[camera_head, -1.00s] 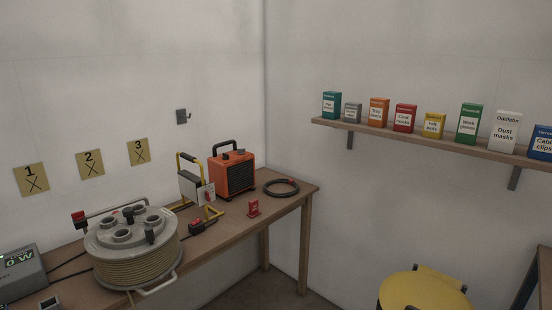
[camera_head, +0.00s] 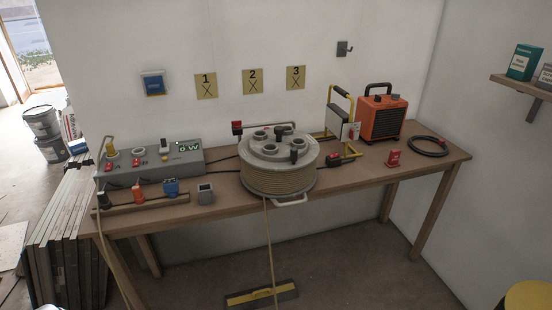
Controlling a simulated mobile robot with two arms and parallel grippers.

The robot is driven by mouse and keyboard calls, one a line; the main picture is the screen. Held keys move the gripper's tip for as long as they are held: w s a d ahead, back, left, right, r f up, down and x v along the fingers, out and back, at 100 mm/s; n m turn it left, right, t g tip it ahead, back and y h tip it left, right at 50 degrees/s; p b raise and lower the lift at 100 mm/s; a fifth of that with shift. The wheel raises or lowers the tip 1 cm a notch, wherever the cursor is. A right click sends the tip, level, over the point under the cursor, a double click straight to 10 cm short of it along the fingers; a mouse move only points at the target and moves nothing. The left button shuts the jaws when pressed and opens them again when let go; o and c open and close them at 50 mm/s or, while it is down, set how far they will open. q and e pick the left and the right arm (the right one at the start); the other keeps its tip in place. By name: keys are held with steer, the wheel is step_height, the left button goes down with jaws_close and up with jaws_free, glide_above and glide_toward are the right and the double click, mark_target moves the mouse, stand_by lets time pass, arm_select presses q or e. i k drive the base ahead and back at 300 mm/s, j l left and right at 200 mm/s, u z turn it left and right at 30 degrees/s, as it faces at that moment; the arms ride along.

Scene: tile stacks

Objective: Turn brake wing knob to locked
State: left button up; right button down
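A large cable reel (camera_head: 279,165) lies flat on the workbench, with rope-coloured cable wound around its drum. A bar with a red end (camera_head: 237,127) rises at the reel's back left. A pale handle (camera_head: 290,200) sticks out at its front. Neither of my grippers is in view.
The workbench (camera_head: 350,176) also holds a grey power box (camera_head: 150,166) at left, a work light (camera_head: 339,116), an orange heater (camera_head: 382,117) and a black cable coil (camera_head: 427,146). A yellow-and-dark block (camera_head: 261,294) lies on the floor in front. Stacked boards (camera_head: 62,240) stand at left.

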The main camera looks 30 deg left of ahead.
mark_target(236, 124)
steer(key=u, duration=1.25)
steer(key=i+j, duration=0.1)
steer(key=i, duration=0.2)
steer(key=i+j+u, duration=0.15)
steer(key=i, duration=0.15)
